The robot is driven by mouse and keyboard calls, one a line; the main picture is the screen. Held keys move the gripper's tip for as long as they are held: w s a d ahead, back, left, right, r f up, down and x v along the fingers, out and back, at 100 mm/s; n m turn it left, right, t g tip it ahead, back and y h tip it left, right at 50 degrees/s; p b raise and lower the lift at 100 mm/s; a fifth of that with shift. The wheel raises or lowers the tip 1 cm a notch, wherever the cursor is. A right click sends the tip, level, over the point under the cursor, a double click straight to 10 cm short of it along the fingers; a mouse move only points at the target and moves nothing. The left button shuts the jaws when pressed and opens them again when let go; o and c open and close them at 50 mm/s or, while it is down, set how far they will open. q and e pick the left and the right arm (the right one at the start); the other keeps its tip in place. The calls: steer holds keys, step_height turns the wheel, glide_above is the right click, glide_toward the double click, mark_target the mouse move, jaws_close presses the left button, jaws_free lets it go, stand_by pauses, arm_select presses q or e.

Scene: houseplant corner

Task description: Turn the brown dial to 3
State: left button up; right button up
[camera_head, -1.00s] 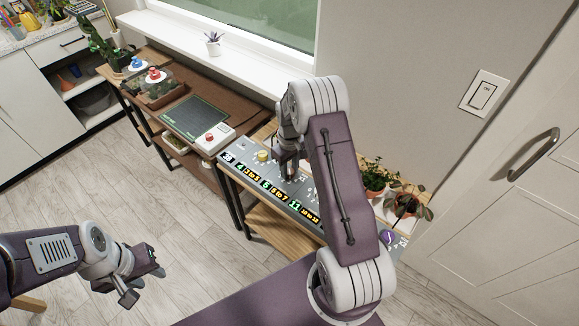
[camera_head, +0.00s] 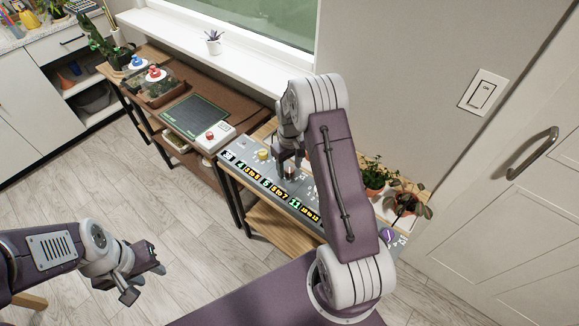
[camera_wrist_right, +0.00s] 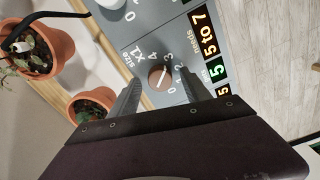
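The brown dial (camera_wrist_right: 160,77) sits on the grey panel (camera_wrist_right: 215,12), inside a ring of numbers 0 to 4 with an "x1 size" label. Its white pointer line appears to aim at about 2 to 3; I cannot tell exactly. My right gripper (camera_wrist_right: 162,96) is open, with one finger on each side of the dial and a gap to it on both sides. In the head view my right gripper (camera_head: 288,166) is over the panel, partly hidden by my forearm. My left gripper (camera_head: 140,278) is open and empty above the floor, far from the panel.
A yellow knob (camera_head: 263,154) and a purple knob (camera_head: 387,235) stand on the same panel. Potted plants (camera_head: 374,178) stand behind it. A tablet-like board (camera_head: 195,115) and a box with a red button (camera_head: 212,136) are on the bench to the left.

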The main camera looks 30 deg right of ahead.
mark_target(289, 169)
step_height(289, 169, up, 9)
stand_by(0.4)
stand_by(0.4)
steer(key=s+a+r+n+t, duration=0.1)
steer(key=s+a+r+n, duration=0.1)
steer(key=s+a+r, duration=0.45)
steer(key=s+a+f+m, duration=0.1)
steer(key=s+a+f, duration=0.1)
steer(key=s, duration=0.4)
steer(key=s+a+f+m, duration=0.2)
steer(key=s, duration=0.4)
steer(key=shift+a+f+m+p, duration=0.25)
steer(key=shift+f+m+p, duration=0.05)
steer(key=shift+f+p, duration=0.05)
